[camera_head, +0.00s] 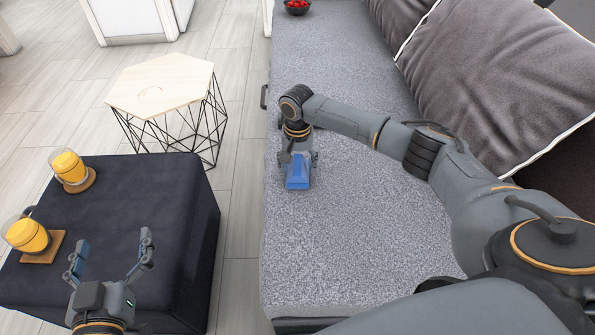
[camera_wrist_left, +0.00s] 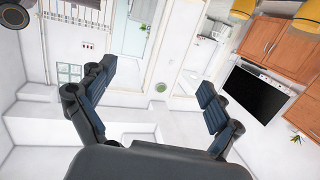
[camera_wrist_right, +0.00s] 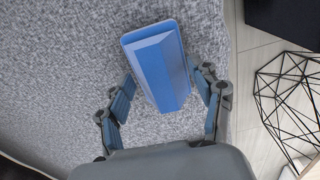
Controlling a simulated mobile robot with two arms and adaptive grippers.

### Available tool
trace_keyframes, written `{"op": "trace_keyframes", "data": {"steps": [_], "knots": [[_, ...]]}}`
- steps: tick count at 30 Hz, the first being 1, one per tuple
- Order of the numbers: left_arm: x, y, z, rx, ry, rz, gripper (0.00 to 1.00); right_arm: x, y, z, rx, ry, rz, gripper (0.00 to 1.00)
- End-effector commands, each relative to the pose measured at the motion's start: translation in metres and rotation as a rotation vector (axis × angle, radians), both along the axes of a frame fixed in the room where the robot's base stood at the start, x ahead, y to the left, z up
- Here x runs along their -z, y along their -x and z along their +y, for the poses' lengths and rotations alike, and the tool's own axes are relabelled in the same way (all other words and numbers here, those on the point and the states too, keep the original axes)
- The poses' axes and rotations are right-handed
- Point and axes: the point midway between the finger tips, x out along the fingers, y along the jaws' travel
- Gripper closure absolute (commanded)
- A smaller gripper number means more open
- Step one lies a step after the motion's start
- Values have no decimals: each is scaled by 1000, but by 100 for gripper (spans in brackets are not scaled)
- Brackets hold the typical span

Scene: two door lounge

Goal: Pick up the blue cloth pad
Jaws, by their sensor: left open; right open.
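The blue cloth pad (camera_head: 298,170) lies on the grey seat of the couch (camera_head: 340,235), near its left edge. My right gripper (camera_head: 299,158) reaches down over it from above. In the right wrist view the pad (camera_wrist_right: 158,65) lies between and ahead of the two open fingers (camera_wrist_right: 165,98); its near end is between the fingertips. I cannot tell whether a finger touches it. My left gripper (camera_head: 112,255) is open and empty above the dark ottoman. The left wrist view shows its open fingers (camera_wrist_left: 160,95) with nothing between them.
The dark ottoman (camera_head: 160,215) holds two yellow drinks (camera_head: 68,167) on wooden coasters. A hexagonal wooden side table (camera_head: 160,85) with a wire base stands behind it. Grey cushions (camera_head: 500,70) line the couch's right side. A bowl of red items (camera_head: 297,6) sits at the far end.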

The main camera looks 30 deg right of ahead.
Motion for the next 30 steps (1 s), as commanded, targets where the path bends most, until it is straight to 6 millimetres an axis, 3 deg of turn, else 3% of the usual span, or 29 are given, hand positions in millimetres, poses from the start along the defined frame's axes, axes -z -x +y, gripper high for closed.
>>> {"op": "trace_keyframes", "data": {"steps": [1,8,26,30], "knots": [[0,0,0,0,0,0,9,0,0,0,0,0,0,53],[0,0,0,0,0,1,9,2,1,0,0,1,3,100],[2,1,0,-1,-4,16,9,2,5,-2,1,7,14,100],[18,5,4,-6,-25,98,9,-6,4,-2,1,6,14,100]]}}
